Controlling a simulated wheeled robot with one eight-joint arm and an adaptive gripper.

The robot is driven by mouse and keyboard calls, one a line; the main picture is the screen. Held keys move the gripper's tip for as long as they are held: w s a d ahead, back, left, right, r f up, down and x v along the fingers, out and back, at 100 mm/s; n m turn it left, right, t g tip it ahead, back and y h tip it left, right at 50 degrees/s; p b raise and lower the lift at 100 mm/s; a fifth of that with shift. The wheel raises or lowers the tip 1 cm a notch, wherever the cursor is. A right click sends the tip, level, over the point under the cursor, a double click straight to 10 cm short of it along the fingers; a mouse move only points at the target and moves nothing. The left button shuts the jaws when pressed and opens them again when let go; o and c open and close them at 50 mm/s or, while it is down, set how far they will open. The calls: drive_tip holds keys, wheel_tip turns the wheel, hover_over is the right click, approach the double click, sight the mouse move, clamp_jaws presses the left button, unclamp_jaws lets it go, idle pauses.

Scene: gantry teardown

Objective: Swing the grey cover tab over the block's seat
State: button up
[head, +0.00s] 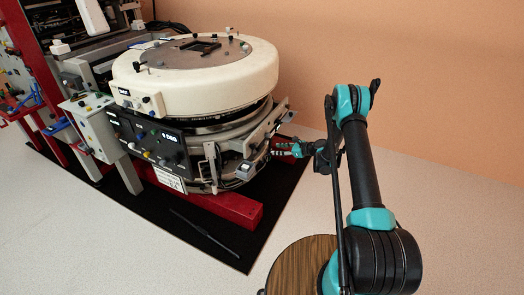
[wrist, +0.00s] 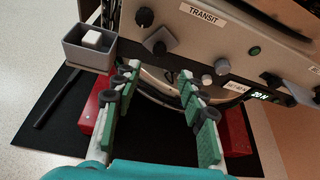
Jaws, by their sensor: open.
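In the wrist view, a small pale block (wrist: 92,39) sits in an open-topped grey box (wrist: 88,56) beside the panel's left end. A grey lever-like piece (wrist: 159,41) with a dark round end stands out from the panel close by; I cannot tell whether it is the cover tab. The box's top is uncovered. My gripper (wrist: 168,76) is open, with green-padded fingers spread below the panel and to the right of the box. Nothing shows between the fingers. In the head view my gripper (head: 284,149) is at the machine's right side, small and partly unclear.
The panel (wrist: 215,45) carries a TRANSIT label, several dark knobs, a green button and a lit display. Red beams (wrist: 234,134) lie beneath, on a black mat (head: 274,213). The big cream ring (head: 205,80) sits above. Pale floor is clear at the front left.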

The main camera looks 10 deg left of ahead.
sight(260, 149)
drive_tip(key=x, duration=1.1)
drive_tip(key=shift+a+f, duration=0.15)
drive_tip(key=shift+a, duration=0.05)
clamp_jaws()
